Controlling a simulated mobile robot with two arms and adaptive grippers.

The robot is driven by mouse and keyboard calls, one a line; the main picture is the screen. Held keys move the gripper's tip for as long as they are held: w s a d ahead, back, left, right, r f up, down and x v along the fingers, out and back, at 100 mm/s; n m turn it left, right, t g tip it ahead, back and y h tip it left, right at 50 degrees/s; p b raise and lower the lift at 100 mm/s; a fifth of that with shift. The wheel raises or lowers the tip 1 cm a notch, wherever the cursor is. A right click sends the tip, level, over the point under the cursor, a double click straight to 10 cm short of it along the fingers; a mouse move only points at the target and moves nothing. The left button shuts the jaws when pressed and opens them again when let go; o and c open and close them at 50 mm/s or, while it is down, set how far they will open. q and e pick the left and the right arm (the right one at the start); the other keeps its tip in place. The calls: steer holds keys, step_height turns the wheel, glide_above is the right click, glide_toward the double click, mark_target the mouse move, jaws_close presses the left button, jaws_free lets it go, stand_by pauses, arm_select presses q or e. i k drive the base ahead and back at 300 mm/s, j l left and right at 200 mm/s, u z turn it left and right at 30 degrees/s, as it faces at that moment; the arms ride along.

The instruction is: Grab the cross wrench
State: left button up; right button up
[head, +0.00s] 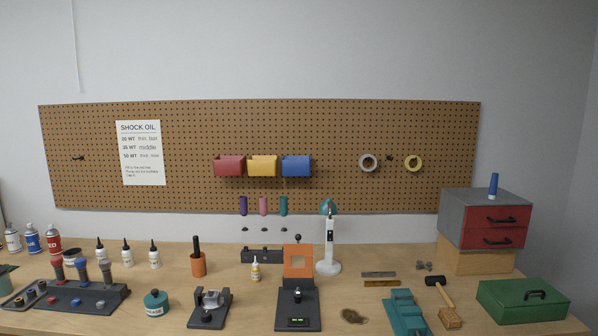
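I cannot pick out the cross wrench for certain. A small dark item (389,157) hangs on the pegboard between two tape rolls, and another small dark item (78,158) is at the pegboard's far left; both are too small to identify. Small grey pieces (424,266) lie on the bench left of the drawer unit, also too small to name. Neither of my grippers shows in the head view.
The wooden bench (350,315) is crowded with bottles, stands and a mallet (440,291). A grey unit with red drawers (496,226) stands on a wooden block at right, behind a green box (522,301). A white lamp (329,240) rises near the middle.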

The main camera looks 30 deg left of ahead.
mark_target(427, 267)
steer(key=i+l+z, duration=0.2)
steer(key=i, duration=0.75)
